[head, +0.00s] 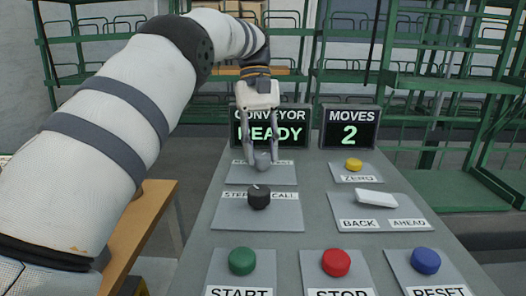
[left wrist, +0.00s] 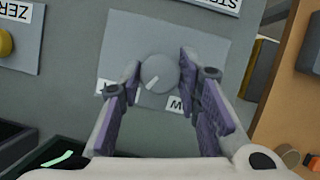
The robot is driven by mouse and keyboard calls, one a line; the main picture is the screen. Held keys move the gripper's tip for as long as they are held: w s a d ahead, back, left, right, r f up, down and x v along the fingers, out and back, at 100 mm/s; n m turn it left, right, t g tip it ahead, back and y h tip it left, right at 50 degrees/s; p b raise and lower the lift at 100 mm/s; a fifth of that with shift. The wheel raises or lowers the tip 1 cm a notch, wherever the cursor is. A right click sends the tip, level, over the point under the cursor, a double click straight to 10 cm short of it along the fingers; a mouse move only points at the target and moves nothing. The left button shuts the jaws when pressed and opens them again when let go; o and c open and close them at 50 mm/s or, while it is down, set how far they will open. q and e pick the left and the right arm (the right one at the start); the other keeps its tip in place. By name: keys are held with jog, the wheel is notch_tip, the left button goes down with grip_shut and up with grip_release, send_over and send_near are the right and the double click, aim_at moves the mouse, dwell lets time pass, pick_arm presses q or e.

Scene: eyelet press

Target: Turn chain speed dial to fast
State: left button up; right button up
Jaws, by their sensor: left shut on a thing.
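The speed dial is a round grey knob (head: 262,160) on a light plate at the far left of the sloped panel, below the CONVEYOR READY display. It also shows in the left wrist view (left wrist: 159,70). Its white mark points down and left there, between two partly hidden labels; only a "W" is legible on the right one. My left gripper (head: 262,154) comes down from above, with a finger on each side of the knob, shut on it. The fingers hide part of the labels. My right gripper is not in view.
A yellow ZERO button (head: 353,165) and a white BACK/AHEAD rocker (head: 376,199) are to the right. Green START (head: 242,261), red STOP (head: 336,262) and blue RESET (head: 426,261) line the front. The MOVES display (head: 350,128) reads 2.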

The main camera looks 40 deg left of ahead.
pick_arm(q)
jog(key=shift+m, duration=0.5)
jog(key=o, duration=1.1)
